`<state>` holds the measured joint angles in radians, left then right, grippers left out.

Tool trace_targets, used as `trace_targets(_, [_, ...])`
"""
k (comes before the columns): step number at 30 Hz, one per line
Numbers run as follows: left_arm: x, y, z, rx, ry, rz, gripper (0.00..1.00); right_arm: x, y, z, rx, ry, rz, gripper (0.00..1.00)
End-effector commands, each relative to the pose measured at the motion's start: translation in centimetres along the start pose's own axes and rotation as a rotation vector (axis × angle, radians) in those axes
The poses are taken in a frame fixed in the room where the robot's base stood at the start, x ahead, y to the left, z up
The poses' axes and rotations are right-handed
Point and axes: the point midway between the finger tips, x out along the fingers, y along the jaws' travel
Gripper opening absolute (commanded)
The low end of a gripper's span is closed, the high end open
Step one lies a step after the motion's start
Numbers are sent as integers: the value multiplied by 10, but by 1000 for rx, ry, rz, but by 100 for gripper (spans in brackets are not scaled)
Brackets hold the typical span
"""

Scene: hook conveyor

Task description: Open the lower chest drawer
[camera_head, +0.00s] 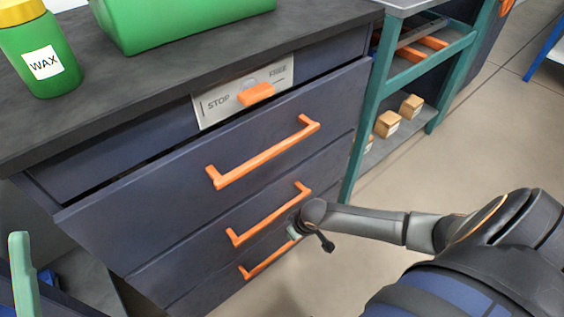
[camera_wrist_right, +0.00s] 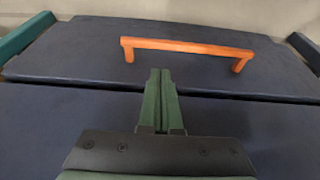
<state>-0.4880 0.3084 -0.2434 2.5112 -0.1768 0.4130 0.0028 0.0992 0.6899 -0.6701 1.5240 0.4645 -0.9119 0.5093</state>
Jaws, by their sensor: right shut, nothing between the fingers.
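The dark blue chest (camera_head: 120,225) has three drawers with orange bar handles: upper (camera_head: 262,155), middle (camera_head: 268,215) and lower (camera_head: 268,260). The upper drawer front stands out a little from the counter; the lower two look closed. My right gripper (camera_head: 295,231) is in front of the chest by the right ends of the middle and lower handles, partly hidden by its own wrist. In the right wrist view its green fingers (camera_wrist_right: 160,75) are together and empty, short of an orange handle (camera_wrist_right: 190,46), seemingly the lower one. My left gripper is not in view.
A STOP/FREE panel with an orange slider (camera_head: 256,94) sits under the dark worktop (camera_head: 150,75). A WAX jar (camera_head: 40,50) and a green bin (camera_head: 180,20) stand on top. A teal rack (camera_head: 372,105) is on the right. Floor in front is clear.

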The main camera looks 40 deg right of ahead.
Motion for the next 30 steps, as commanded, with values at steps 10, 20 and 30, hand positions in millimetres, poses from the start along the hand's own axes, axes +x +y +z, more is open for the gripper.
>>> trace_targets(10, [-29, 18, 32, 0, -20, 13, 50, 61, -2, 2, 0, 1, -3, 0])
trace_targets(20, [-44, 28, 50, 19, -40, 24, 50, 94, -2, 0, -2, 2, -3, 0])
trace_targets(30, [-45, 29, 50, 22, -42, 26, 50, 95, -2, 0, -2, 1, -2, 0])
